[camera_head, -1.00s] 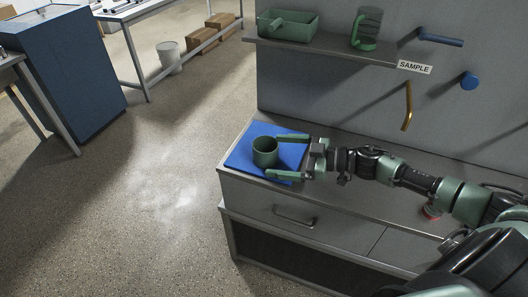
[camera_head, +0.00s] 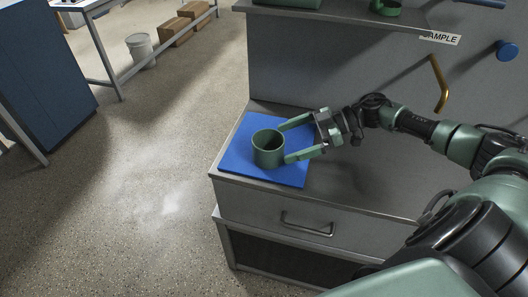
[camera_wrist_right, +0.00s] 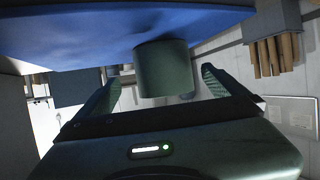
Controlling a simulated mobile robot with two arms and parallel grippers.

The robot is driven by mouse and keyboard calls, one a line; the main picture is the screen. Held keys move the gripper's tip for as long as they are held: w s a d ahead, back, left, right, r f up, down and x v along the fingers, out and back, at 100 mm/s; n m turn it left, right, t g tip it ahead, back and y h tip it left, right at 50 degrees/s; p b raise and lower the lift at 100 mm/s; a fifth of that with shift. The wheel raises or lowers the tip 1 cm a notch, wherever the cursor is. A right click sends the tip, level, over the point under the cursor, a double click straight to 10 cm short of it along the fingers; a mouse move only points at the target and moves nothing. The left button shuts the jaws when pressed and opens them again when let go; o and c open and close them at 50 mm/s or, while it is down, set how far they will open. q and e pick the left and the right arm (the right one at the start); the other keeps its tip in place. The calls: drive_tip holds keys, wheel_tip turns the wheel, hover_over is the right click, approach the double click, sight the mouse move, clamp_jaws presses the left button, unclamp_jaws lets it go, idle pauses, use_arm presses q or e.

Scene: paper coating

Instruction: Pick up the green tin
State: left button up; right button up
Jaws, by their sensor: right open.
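The green tin (camera_head: 268,149) is an open-topped cylinder. It stands upright on the blue mat (camera_head: 236,165) at the left end of the grey counter. My right gripper (camera_head: 292,140) is open and comes in from the right, with its two green fingers pointing at the tin. The fingertips are close to the tin's right side; I cannot tell if either one touches it. In the right wrist view the tin (camera_wrist_right: 164,70) shows between the two spread fingers (camera_wrist_right: 158,85), and the picture is turned over, with the mat above. My left gripper is out of view.
A wall shelf (camera_head: 350,14) with green items hangs behind the counter. A brass hook (camera_head: 438,84) and a blue knob (camera_head: 507,51) stick out from the back panel. A drawer handle (camera_head: 306,224) is on the counter front. Open floor lies to the left.

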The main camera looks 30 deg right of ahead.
sight(268, 145)
drive_tip(key=shift+w+a+f, duration=0.1)
drive_tip(key=shift+w+a, duration=0.05)
drive_tip(key=shift+a, duration=0.3)
drive_tip(key=shift+w+a+f, duration=0.1)
drive_tip(key=shift+w+a, duration=0.05)
drive_tip(key=shift+a, duration=0.3)
drive_tip(key=p+x, duration=0.1)
drive_tip(key=x, duration=0.4)
drive_tip(key=shift+s+f, duration=0.1)
drive_tip(key=shift+f, duration=0.05)
drive_tip(key=shift+d, duration=0.1)
drive_tip(key=c, duration=1.5)
